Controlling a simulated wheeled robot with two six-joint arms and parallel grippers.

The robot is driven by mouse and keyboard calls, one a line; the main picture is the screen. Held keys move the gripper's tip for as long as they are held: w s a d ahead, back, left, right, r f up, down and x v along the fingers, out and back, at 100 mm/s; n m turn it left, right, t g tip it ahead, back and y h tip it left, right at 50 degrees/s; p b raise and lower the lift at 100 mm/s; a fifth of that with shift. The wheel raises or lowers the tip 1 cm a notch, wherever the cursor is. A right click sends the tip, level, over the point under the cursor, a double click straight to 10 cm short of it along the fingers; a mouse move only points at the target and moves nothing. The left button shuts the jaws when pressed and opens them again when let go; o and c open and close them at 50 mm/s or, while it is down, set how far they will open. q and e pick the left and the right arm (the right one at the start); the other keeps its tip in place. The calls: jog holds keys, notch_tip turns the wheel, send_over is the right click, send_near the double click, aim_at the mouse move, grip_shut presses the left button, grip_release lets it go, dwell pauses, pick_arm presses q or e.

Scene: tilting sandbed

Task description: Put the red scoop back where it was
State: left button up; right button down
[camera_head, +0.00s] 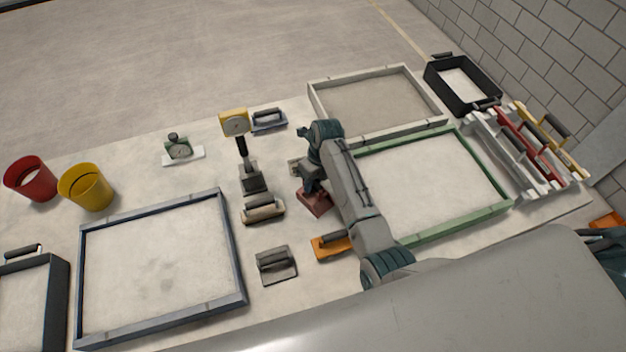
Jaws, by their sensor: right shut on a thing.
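My right gripper (312,188) reaches down over the middle of the table. It is shut on a dull red piece (317,205), which appears to be the red scoop. The scoop is right under the jaws, and its handle is mostly hidden by the gripper. I cannot tell whether it touches the table. It lies between a tan-handled tool (263,211) on its left and the green-framed sand tray (470,222) on its right. My left gripper is not in view.
An orange tool (331,247) and a grey float (276,265) lie nearby. A yellow-headed gauge (234,122) stands behind left. A blue-grey framed tray (236,262) is at left, with red (30,180) and yellow (87,188) buckets behind. A rack (503,162) holds long tools at right.

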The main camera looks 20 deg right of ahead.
jog(key=shift+f, duration=0.1)
jog(key=c, duration=1.3)
grip_release()
jog(key=shift+o, duration=0.2)
notch_tip(320, 180, up, 12)
jog(key=d, duration=0.2)
jog(key=shift+w+d, duration=0.15)
jog(key=shift+w, duration=0.15)
